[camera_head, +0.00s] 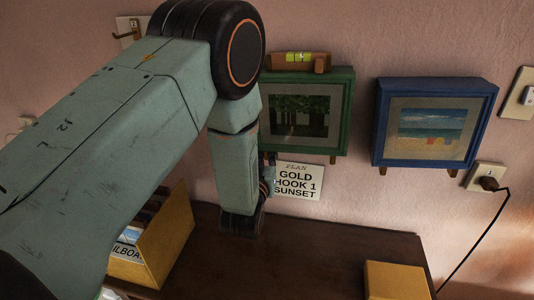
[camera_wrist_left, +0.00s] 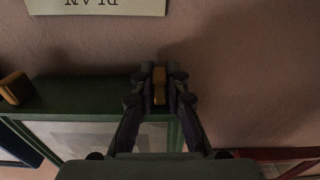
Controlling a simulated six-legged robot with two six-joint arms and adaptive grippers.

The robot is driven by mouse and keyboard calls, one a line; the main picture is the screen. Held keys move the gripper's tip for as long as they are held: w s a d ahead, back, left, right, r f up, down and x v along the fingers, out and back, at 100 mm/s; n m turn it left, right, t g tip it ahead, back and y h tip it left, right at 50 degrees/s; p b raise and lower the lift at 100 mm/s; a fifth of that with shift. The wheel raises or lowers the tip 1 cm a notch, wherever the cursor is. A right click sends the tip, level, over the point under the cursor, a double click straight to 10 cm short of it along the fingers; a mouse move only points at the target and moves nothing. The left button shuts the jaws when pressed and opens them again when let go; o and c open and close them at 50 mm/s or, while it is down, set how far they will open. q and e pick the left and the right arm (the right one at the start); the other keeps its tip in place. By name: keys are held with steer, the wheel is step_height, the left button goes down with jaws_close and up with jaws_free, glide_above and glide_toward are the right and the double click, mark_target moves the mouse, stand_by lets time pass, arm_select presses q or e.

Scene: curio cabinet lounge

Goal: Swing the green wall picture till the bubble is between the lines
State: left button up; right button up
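The green wall picture (camera_head: 350,105) hangs on the pink wall, its left side hidden by my arm. A wooden spirit level (camera_head: 320,63) with a yellow-green vial sits on its top edge. A bright bubble seems to lie right of the vial's middle; its place against the lines is too small to tell. The green frame (camera_wrist_left: 85,95) fills the lower left of the left wrist view. My left gripper (camera_wrist_left: 160,85) has its fingers close on both sides of a wooden peg (camera_wrist_left: 159,72) under the frame and seems shut on it. My right gripper is not in view.
A blue-framed beach picture (camera_head: 380,120) hangs to the right. A card reading "GOLD HOOK 1 SUNSET" (camera_head: 298,181) is below the green picture. A yellow box (camera_head: 165,245) and a yellow block (camera_head: 395,280) stand on the dark table (camera_head: 315,255). A plug and cord (camera_head: 488,184) are at right.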

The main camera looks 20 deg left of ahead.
arm_select(q)
steer(key=shift+d, duration=0.1)
jaws_close()
steer(key=shift+r, duration=0.1)
steer(key=shift+a+r, duration=0.2)
steer(key=shift+a, duration=0.15)
steer(key=o, duration=0.6)
jaws_free()
steer(key=shift+s+a, duration=0.1)
steer(key=shift+c, duration=0.2)
steer(key=shift+f, duration=0.1)
